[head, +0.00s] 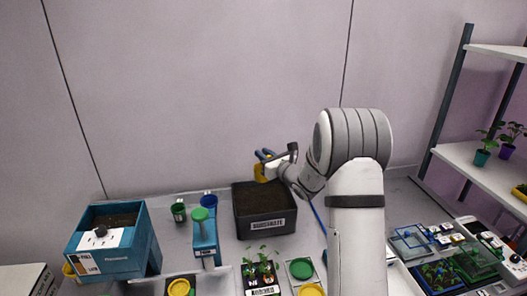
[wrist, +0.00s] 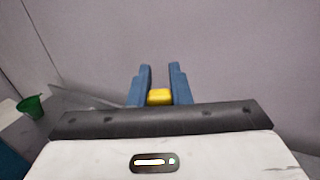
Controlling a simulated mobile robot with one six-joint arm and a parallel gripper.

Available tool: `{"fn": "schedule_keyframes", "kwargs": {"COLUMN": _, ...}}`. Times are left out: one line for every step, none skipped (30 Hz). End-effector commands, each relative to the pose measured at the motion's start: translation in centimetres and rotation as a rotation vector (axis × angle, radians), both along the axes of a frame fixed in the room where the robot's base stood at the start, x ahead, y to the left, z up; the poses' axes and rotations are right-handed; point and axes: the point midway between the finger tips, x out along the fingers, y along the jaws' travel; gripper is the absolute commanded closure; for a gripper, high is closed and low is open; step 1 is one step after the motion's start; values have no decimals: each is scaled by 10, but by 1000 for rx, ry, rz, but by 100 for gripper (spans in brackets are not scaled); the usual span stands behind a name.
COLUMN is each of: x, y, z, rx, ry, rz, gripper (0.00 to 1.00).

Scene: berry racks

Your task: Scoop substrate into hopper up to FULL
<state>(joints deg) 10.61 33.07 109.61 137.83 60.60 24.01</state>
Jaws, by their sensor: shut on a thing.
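My gripper (head: 266,155) is raised above the dark substrate bin (head: 279,226). Its blue fingers, also in the wrist view (wrist: 160,88), are shut on a yellow scoop (head: 261,172). In the wrist view only a small yellow part of the scoop (wrist: 159,97) shows between the fingers. I cannot tell whether the scoop holds substrate. The bin is labelled SUBSTRATE and holds dark brown material. A teal box, which looks like the hopper (head: 128,261), stands at the left with brown material inside and a white panel in front. Its FULL mark is not readable.
A green-topped teal stand (head: 205,240), a small green-lidded jar (head: 178,211) and a blue cup (head: 209,199) stand between box and bin. Potted seedlings (head: 262,271) are in front. Trays (head: 440,270) and a shelf rack (head: 470,160) are at the right.

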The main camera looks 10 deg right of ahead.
Motion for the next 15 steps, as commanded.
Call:
{"fn": "schedule_keyframes", "kwargs": {"x": 0, "y": 1, "z": -6, "rx": 0, "ry": 1, "rz": 1, "gripper": 100}}
{"fn": "schedule_keyframes", "kwargs": {"x": 0, "y": 1, "z": -9, "rx": 0, "ry": 2, "rz": 1, "gripper": 100}}
{"fn": "schedule_keyframes", "kwargs": {"x": 0, "y": 1, "z": -14, "rx": 1, "ry": 3, "rz": 1, "gripper": 100}}
{"fn": "schedule_keyframes", "kwargs": {"x": 0, "y": 1, "z": -17, "rx": 0, "ry": 2, "rz": 1, "gripper": 100}}
{"fn": "schedule_keyframes", "kwargs": {"x": 0, "y": 1, "z": -21, "rx": 0, "ry": 2, "rz": 2, "gripper": 100}}
{"fn": "schedule_keyframes", "kwargs": {"x": 0, "y": 1, "z": -26, "rx": 0, "ry": 1, "rz": 2, "gripper": 100}}
{"fn": "schedule_keyframes", "kwargs": {"x": 0, "y": 1, "z": -29, "rx": 0, "ry": 1, "rz": 2, "gripper": 100}}
{"fn": "schedule_keyframes", "kwargs": {"x": 0, "y": 1, "z": -33, "rx": 0, "ry": 2, "rz": 1, "gripper": 100}}
{"fn": "schedule_keyframes", "kwargs": {"x": 0, "y": 1, "z": -38, "rx": 1, "ry": 3, "rz": 1, "gripper": 100}}
{"fn": "schedule_keyframes", "kwargs": {"x": 0, "y": 0, "z": -42, "rx": 1, "ry": 3, "rz": 1, "gripper": 100}}
{"fn": "schedule_keyframes", "kwargs": {"x": 0, "y": 0, "z": -45, "rx": 1, "ry": 3, "rz": 1, "gripper": 100}}
{"fn": "schedule_keyframes", "kwargs": {"x": 0, "y": 0, "z": -50, "rx": 0, "ry": 1, "rz": 0, "gripper": 100}}
{"fn": "schedule_keyframes", "kwargs": {"x": 0, "y": 0, "z": -53, "rx": 0, "ry": 1, "rz": 0, "gripper": 100}}
{"fn": "schedule_keyframes", "kwargs": {"x": 0, "y": 0, "z": -57, "rx": 0, "ry": 1, "rz": 0, "gripper": 100}}
{"fn": "schedule_keyframes", "kwargs": {"x": 0, "y": 0, "z": -62, "rx": 1, "ry": 2, "rz": 0, "gripper": 100}}
